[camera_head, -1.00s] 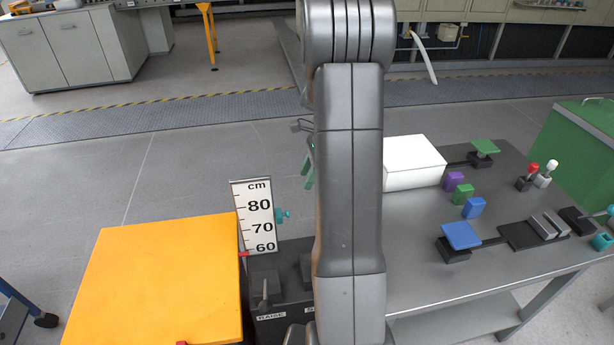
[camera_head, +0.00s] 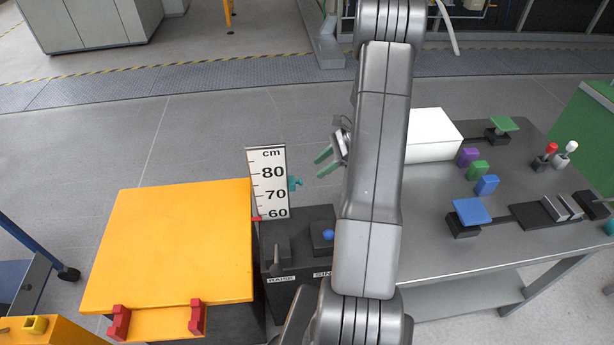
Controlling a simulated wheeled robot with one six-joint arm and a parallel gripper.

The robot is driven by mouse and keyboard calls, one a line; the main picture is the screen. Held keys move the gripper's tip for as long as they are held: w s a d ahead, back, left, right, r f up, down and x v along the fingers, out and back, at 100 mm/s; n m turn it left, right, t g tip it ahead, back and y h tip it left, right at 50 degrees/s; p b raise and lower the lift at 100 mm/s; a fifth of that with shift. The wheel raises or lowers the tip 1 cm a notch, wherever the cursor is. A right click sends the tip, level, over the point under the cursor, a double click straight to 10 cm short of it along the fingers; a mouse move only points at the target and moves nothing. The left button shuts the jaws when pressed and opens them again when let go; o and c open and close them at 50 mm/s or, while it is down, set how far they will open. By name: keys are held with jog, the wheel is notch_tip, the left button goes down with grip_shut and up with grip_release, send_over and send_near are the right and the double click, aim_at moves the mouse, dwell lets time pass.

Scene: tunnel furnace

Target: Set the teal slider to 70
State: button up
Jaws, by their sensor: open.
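The teal slider (camera_head: 295,183) sticks out at the right edge of a white upright scale board (camera_head: 267,184) marked in cm. The board shows 80, 70 and 60 from top to bottom. The slider appears between the heights of the 80 and 70 marks; its exact reading is too small to tell. My gripper (camera_head: 319,167) has green fingers, spread apart and empty. It is to the right of the slider and slightly higher in the picture, with a gap between them. My arm hides part of the gripper's base.
A red pointer (camera_head: 257,218) sits near the 60 mark beside an orange lift table (camera_head: 170,240). A dark control box (camera_head: 295,250) with a lever and blue knob stands below the board. A grey bench (camera_head: 430,240) with coloured blocks and a white box (camera_head: 433,135) is at the right.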

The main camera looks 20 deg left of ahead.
aim_at(295, 183)
jog(key=x, duration=0.7)
grip_shut()
